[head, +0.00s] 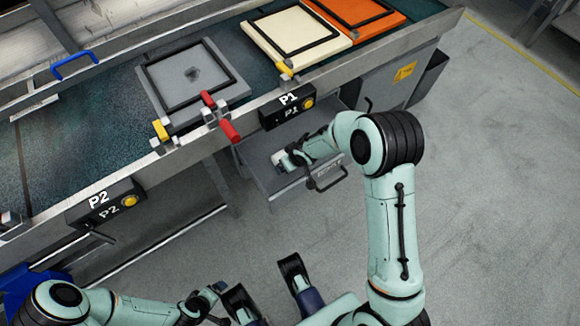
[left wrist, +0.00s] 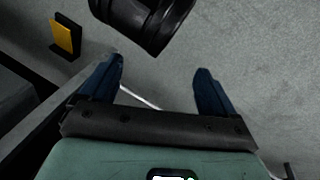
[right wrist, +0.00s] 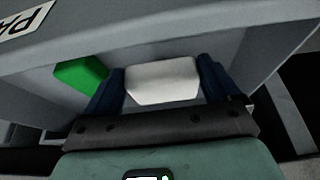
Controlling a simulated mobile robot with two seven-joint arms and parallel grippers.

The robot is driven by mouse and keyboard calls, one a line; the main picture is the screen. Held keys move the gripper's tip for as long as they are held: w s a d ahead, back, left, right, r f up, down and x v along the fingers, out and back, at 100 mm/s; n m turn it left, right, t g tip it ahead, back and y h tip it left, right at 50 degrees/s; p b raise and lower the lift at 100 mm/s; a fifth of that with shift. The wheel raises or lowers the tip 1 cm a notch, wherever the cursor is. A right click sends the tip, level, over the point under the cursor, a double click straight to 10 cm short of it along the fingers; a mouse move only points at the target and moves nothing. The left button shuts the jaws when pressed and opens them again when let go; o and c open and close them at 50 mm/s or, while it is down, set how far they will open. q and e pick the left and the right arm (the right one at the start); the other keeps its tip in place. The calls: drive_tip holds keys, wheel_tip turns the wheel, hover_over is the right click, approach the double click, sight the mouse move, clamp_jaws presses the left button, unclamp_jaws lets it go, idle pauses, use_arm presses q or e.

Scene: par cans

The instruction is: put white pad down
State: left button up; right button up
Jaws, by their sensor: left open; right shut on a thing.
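The white pad (right wrist: 162,82) is between the dark blue fingers of my right gripper (right wrist: 162,65) in the right wrist view. The gripper is shut on it, inside a grey tray (right wrist: 215,35). A green pad (right wrist: 80,74) lies just left of the fingers. In the head view my right gripper is at the open grey tray (head: 262,180) under the conveyor, with a bit of white showing at its tip. Whether the pad touches the tray floor cannot be told. My left gripper (left wrist: 160,64) is open and empty over the floor.
The conveyor (head: 60,130) carries a grey framed plate (head: 192,75) with red and yellow clamps, a cream one (head: 275,20) and an orange one (head: 345,10). Black boxes P1 (head: 285,108) and P2 (head: 105,200) hang on its near rail. Grey floor is open at right.

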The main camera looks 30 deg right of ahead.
sight(291, 173)
wheel_tip(291, 173, down, 3)
drive_tip(key=shift+f+b, duration=0.2)
drive_tip(key=shift+b, duration=0.35)
use_arm(q)
drive_tip(key=shift+w+a+f+t, duration=0.35)
drive_tip(key=shift+w+f, duration=0.2)
drive_tip(key=shift+w, duration=0.3)
drive_tip(key=shift+a+f, duration=0.1)
use_arm(e)
drive_tip(key=shift+f, duration=0.2)
drive_tip(key=o, duration=0.7)
drive_tip(key=shift+o, duration=0.2)
drive_tip(key=shift+r, duration=0.6)
use_arm(q)
drive_tip(key=s+d+r+g+p, duration=0.1)
drive_tip(key=s+d+r+p, duration=0.1)
drive_tip(key=s, duration=0.3)
drive_tip(key=shift+d+r+g+h+p, duration=0.35)
drive_tip(key=shift+r+p, duration=0.25)
drive_tip(key=shift+r, duration=0.25)
use_arm(e)
drive_tip(key=v, duration=1.1)
drive_tip(key=shift+s, duration=0.15)
use_arm(q)
drive_tip(key=shift+a, duration=0.1)
use_arm(e)
drive_tip(key=shift+r, duration=0.1)
